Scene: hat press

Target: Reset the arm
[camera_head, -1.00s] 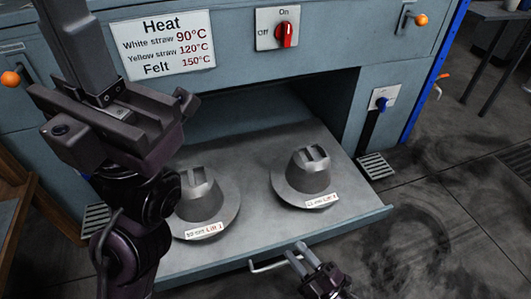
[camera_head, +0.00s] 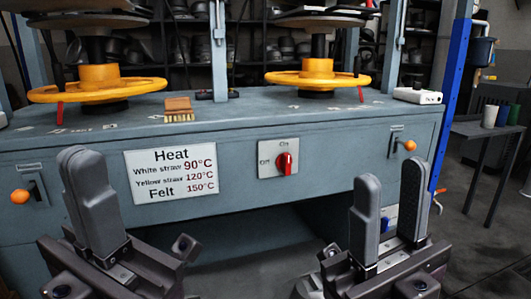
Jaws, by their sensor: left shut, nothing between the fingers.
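My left gripper (camera_head: 80,158) stands at the lower left, fingers pointing up, pressed together and empty. My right gripper (camera_head: 390,182) stands at the lower right, fingers pointing up and clearly apart, with nothing between them. Both are in front of the blue-grey press cabinet (camera_head: 235,185). The hat forms are not in view.
Two yellow handwheels (camera_head: 98,90) and (camera_head: 318,80) stand on the cabinet top, with a brush (camera_head: 179,109) between them. The cabinet front carries a heat sign (camera_head: 171,176), a red switch (camera_head: 284,163) and orange-knobbed levers. A dark opening lies below. A side table (camera_head: 487,130) stands right.

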